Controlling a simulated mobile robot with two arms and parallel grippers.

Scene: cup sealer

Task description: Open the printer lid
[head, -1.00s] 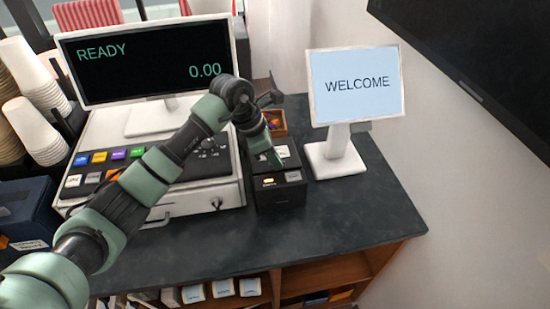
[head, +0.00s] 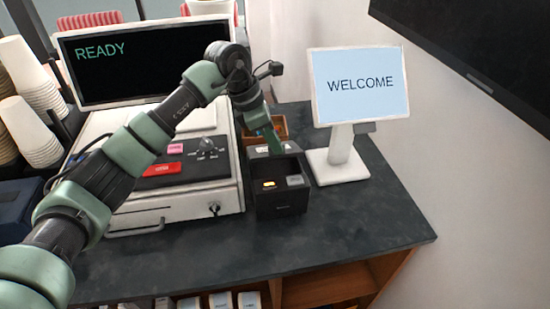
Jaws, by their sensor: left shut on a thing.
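The printer (head: 280,201) is a small black box on the dark counter, between the cash register and the welcome screen. It has a yellow-lit button and a grey button on its front top. Its lid (head: 290,148) looks tilted up at the back, and a dark recess shows behind the buttons. My left gripper (head: 274,146) reaches down from the upper left to the lid's edge and is shut on it. The fingers partly cover the lid, so the exact grip is hard to see. My right gripper is not in view.
The cash register (head: 222,190) stands close on the printer's left, under a READY display (head: 110,75). The welcome screen (head: 352,84) stands to its right on a white base. A wooden box (head: 279,124) is behind it. The counter (head: 350,225) in front and right is clear.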

